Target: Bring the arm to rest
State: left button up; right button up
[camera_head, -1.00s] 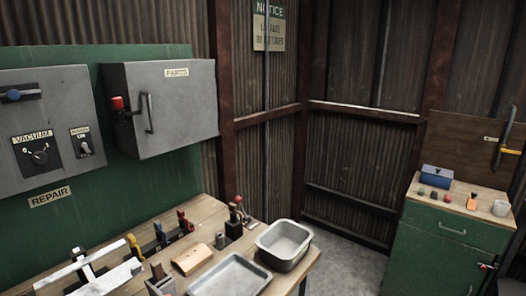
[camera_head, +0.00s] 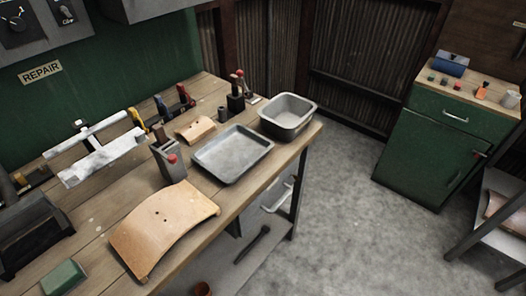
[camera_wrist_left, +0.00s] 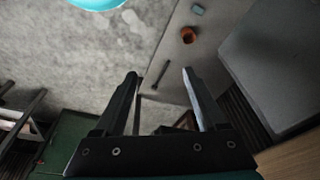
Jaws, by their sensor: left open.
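My left gripper (camera_wrist_left: 166,80) shows in the left wrist view with its two fingers apart and nothing between them. Beyond the fingers are the grey floor and a grey low shelf with a dark rod (camera_wrist_left: 160,75) and an orange-brown pot (camera_wrist_left: 188,35). Neither of my grippers shows in the head view. My right gripper shows in neither current view.
The wooden workbench (camera_head: 85,225) holds a curved wood panel (camera_head: 163,228), a metal tray (camera_head: 233,153), a deep metal pan (camera_head: 288,115) and several tools. A green cabinet (camera_head: 425,158) stands at the right. The floor (camera_head: 350,210) between them is clear.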

pick_arm(q)
jog(key=s+a+f+b, duration=0.1)
jog(key=s+f+b, duration=0.1)
jog(key=s+f, duration=0.3)
jog(key=s+a+f+g+b, duration=0.1)
jog(key=s+f+b, duration=0.2)
jog(key=f, duration=1)
jog(key=s+a+f+b, duration=0.1)
jog(key=s+f+b, duration=0.2)
jog(key=s+f, duration=0.6)
jog(key=shift+s+f+g, duration=0.15)
jog(key=shift+f+g, duration=0.15)
jog(key=shift+s, duration=0.1)
